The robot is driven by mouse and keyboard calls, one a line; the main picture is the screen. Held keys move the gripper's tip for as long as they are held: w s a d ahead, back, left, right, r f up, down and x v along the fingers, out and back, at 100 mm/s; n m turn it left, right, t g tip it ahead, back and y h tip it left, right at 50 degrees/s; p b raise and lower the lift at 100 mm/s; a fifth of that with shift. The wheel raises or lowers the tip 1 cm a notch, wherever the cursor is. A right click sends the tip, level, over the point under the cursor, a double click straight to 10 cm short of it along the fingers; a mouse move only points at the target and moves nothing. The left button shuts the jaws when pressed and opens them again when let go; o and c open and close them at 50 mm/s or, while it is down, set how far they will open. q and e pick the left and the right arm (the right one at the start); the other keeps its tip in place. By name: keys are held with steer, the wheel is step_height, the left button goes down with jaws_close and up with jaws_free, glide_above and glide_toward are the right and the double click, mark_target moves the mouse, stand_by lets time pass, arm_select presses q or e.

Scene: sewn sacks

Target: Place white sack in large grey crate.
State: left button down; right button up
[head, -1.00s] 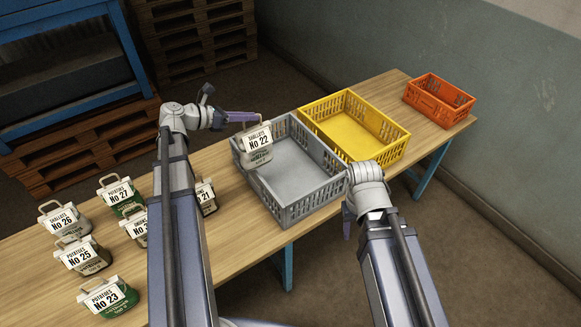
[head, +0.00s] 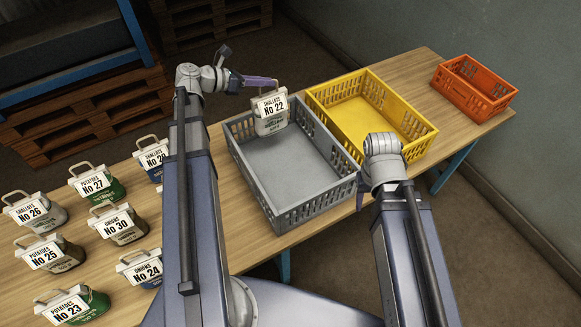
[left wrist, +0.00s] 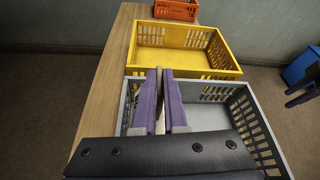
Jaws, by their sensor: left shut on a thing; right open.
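The white sack (head: 272,122), labelled Shallots No 22, hangs upright by its handle from my left gripper (head: 277,86) in the head view. It is over the far end of the large grey crate (head: 238,165); its exact height above the floor is hard to tell. The crate looks otherwise empty. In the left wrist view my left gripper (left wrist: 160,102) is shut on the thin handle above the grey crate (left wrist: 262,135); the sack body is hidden. My right gripper (head: 361,196) is mostly hidden behind its wrist, by the crate's right side, and carries nothing visible.
An empty yellow crate (head: 420,145) stands right beside the grey one, and a smaller orange crate (head: 488,108) at the table's far right. Several labelled sacks, such as No 27 (head: 108,190) and No 30 (head: 125,232), stand at the left of the wooden table (head: 232,230).

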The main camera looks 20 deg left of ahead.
mark_target(266, 108)
arm_select(q)
steer(key=shift+s, duration=0.1)
steer(key=shift+f+b, duration=0.35)
steer(key=shift+b, duration=0.1)
step_height(266, 108, down, 5)
steer(key=b, duration=0.5)
steer(key=shift+f, duration=0.3)
step_height(266, 108, down, 4)
steer(key=b, duration=0.4)
steer(key=shift+r, duration=0.25)
steer(key=shift+f, duration=0.15)
steer(key=c, duration=1)
jaws_free()
steer(key=shift+o, duration=0.2)
